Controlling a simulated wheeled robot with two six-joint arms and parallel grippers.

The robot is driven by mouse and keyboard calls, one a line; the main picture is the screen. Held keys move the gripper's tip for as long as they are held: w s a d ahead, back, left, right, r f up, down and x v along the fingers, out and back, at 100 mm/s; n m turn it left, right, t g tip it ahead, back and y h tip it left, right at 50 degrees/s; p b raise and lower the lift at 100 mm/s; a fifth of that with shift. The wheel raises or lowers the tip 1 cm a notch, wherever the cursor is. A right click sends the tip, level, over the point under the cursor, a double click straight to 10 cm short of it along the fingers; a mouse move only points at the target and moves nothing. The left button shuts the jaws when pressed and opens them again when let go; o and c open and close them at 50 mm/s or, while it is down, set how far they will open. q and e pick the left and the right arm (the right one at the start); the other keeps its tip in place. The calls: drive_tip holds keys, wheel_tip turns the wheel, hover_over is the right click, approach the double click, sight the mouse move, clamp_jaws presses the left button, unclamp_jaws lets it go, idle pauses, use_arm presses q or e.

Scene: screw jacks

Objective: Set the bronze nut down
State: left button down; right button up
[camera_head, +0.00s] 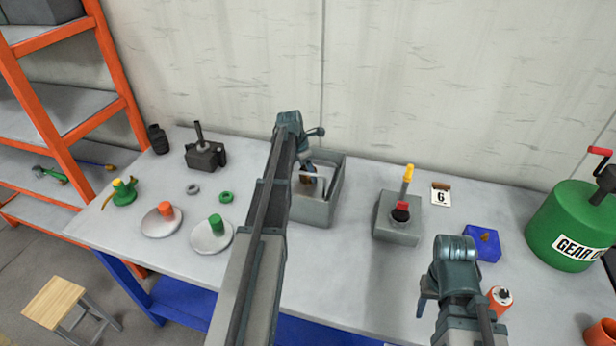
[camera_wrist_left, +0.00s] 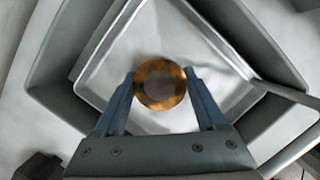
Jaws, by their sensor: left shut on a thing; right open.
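The bronze nut (camera_wrist_left: 160,85) is a ring held between the two fingertips of my left gripper (camera_wrist_left: 160,88) in the left wrist view. Behind it is the pale inside of an open grey box (camera_wrist_left: 245,70), and the nut appears over that opening. Its height above the box floor I cannot tell. In the head view my left gripper (camera_head: 308,174) is at the box (camera_head: 315,212), and the nut shows only as a small brown patch. My right gripper (camera_head: 428,290) is at the lower right, mostly hidden by its own arm; it is open.
A grey block (camera_head: 396,226) with a red-and-black knob and yellow-topped post stands right of the box. A blue tray (camera_head: 483,248) holds a small brown piece. White discs (camera_head: 210,240), green ring (camera_head: 226,198) and dark jack (camera_head: 205,155) are left. A green drum (camera_head: 570,220) stands right.

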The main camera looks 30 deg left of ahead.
sight(300, 183)
use_arm(q)
drive_tip(key=shift+f, duration=0.1)
unclamp_jaws()
idle(0.3)
drive_tip(key=p+v, duration=1.2)
drive_tip(key=shift+r, duration=0.2)
drive_tip(key=shift+s+f, duration=0.1)
drive_tip(key=shift+s, duration=0.05)
